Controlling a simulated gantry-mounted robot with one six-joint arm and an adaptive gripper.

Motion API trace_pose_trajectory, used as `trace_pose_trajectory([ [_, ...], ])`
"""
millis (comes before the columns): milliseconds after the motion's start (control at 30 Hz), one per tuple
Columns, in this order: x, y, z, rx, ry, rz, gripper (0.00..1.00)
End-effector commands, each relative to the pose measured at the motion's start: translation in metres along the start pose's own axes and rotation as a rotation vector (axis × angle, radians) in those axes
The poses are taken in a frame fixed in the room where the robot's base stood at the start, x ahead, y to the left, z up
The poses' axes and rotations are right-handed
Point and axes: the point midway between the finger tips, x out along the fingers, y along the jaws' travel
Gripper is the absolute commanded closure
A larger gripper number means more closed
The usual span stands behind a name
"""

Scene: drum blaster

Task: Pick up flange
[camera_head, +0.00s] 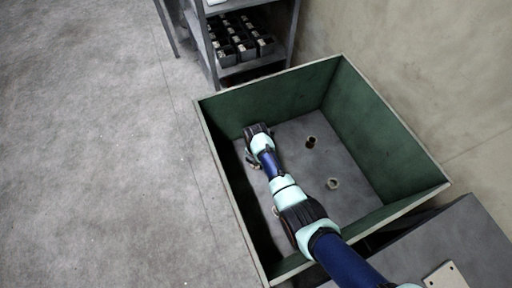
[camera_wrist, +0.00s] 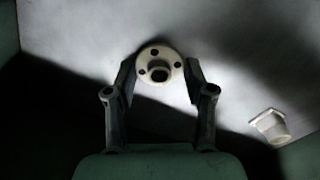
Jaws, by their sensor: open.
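A pale round flange (camera_wrist: 160,52) with a raised central hub and small bolt holes lies on the bin floor in the wrist view. My gripper (camera_wrist: 159,76) is open, with one finger on each side of the flange. I cannot tell whether the fingers touch it. In the head view my gripper (camera_head: 252,162) is low inside the green bin near its left wall. The arm hides most of what lies under it there.
The green bin (camera_head: 358,108) has high walls close to my gripper. A pale stepped part (camera_wrist: 270,126) lies right in the wrist view. A shelf (camera_head: 250,68) stands behind.

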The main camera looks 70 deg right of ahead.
Motion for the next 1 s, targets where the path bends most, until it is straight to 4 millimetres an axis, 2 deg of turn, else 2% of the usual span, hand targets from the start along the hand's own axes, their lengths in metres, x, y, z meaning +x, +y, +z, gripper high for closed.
trace_pose_trajectory([
  [67, -0.002, 0.0, 0.0, 0.0, 0.0, 0.0, 0.46],
  [300, -0.002, 0.0, 0.0, 0.0, 0.0, 0.0, 0.86],
  [400, -0.002, 0.0, 0.0, 0.0, 0.0, 0.0, 1.0],
  [767, -0.005, 0.0, 0.0, 0.0, -0.001, 0.001, 1.0],
  [867, -0.016, 0.001, 0.0, 0.0, -0.001, 0.002, 1.0],
  [1000, -0.046, 0.001, 0.001, 0.0, -0.002, 0.004, 1.0],
])
